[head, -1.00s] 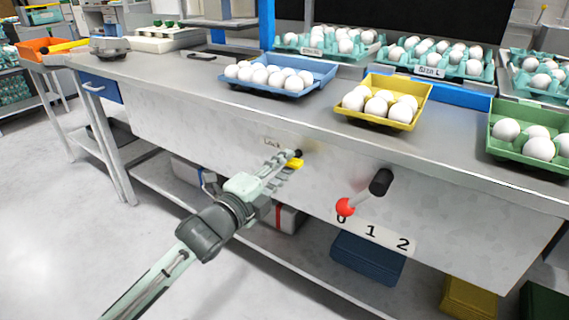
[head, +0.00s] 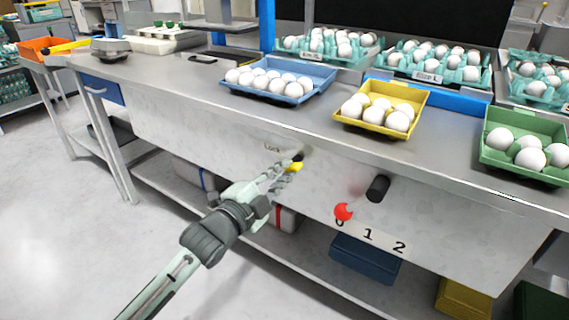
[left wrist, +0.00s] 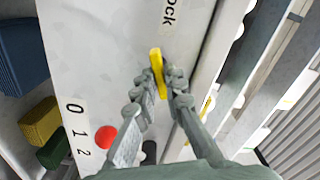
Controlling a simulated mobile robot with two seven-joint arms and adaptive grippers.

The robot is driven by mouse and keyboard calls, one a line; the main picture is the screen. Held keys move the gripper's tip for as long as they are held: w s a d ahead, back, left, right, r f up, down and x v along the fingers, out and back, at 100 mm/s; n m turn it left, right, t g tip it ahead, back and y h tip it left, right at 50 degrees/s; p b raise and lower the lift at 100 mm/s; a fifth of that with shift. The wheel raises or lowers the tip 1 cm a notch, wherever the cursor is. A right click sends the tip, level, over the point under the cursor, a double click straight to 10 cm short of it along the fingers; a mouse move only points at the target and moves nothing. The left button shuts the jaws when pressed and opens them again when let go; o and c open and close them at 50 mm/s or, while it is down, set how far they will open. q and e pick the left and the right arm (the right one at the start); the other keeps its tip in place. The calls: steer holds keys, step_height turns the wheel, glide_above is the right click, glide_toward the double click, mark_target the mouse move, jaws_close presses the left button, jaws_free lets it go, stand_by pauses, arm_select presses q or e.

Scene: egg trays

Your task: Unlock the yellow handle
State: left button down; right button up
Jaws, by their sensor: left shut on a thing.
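The yellow handle (head: 296,166) is on the front panel of the grey bench, just below a small Lock label. My left gripper (head: 284,170) reaches it from the lower left and is shut on it. In the left wrist view the yellow handle (left wrist: 156,60) sticks out beyond the two grey fingers (left wrist: 162,82), slightly tilted. The fingers hide its near part. My right gripper is in neither view.
A lever with a red ball (head: 343,212) stands right of the handle, above a 0 1 2 scale (head: 370,235). Blue (head: 318,84), yellow (head: 422,103) and green (head: 497,112) egg trays stand on the bench above. Bins sit on the shelf below.

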arm_select(q)
steer(key=shift+r, duration=0.1)
steer(key=n+p, duration=0.2)
steer(key=n, duration=0.2)
steer(key=shift+n+p, duration=0.35)
steer(key=shift+n, duration=0.05)
